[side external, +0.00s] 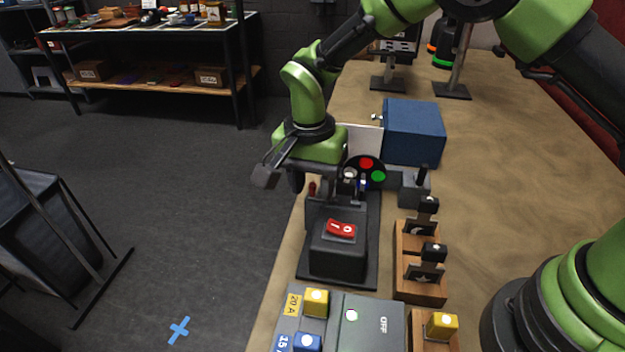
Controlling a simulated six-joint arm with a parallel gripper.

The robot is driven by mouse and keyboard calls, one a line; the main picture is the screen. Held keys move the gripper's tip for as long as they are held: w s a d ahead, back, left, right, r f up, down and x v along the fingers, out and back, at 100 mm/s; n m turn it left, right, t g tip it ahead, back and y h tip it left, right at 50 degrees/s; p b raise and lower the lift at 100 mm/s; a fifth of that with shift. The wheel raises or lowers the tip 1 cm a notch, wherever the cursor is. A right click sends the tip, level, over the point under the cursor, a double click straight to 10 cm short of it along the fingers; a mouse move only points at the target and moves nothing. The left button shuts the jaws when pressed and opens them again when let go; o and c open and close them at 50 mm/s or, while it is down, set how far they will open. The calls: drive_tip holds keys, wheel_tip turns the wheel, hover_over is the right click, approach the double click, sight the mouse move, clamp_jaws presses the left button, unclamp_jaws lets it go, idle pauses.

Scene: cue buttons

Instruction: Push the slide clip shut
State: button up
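My gripper (281,179) hangs over the table's left edge, left of the black disc with coloured buttons. Its two dark fingers are apart, with nothing seen between them. I cannot tell for sure which part is the slide clip. Two wooden holders stand to the right of the rocker switch box; they carry black pieces, one with a moon mark (421,226) and one with a star mark (427,275). A grey block with a black upright lever (416,186) stands behind them. My gripper is apart from these, and my wrist hides part of the area behind it.
The black box with a red rocker switch (341,229) stands just in front of my gripper. Behind are the button disc (364,172) and a blue box (413,132). The right tabletop is mostly clear.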

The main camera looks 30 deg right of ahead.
clamp_jaws()
drive_tip(key=shift+s+d, duration=0.25)
drive_tip(key=shift+s, duration=0.05)
unclamp_jaws()
drive_tip(key=shift+a, duration=0.1)
